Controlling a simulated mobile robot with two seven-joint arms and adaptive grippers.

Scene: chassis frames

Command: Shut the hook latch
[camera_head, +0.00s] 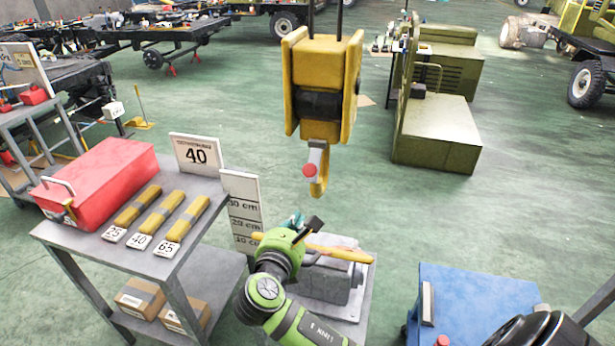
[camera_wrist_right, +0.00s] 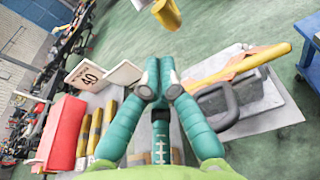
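A yellow crane hook block (camera_head: 322,88) hangs in the middle of the head view. Its hook (camera_head: 319,180) points down, with a grey shank and a round red part (camera_head: 310,170) beside it. Whether the latch across the hook mouth is open cannot be made out. In the right wrist view only a yellow lower part of the hook (camera_wrist_right: 167,13) shows at the top edge. My right gripper (camera_head: 299,221) is below and left of the hook, apart from it. Its teal fingers meet at their tips (camera_wrist_right: 160,72), with nothing visible between them. My left gripper is not in view.
A grey cart (camera_head: 185,262) on the left carries a red box (camera_head: 98,180), yellow bars and a "40" sign (camera_head: 197,153). A grey block (camera_head: 330,278) with a yellow bar (camera_head: 340,254) lies below the hook. A blue cart (camera_head: 470,290) stands right.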

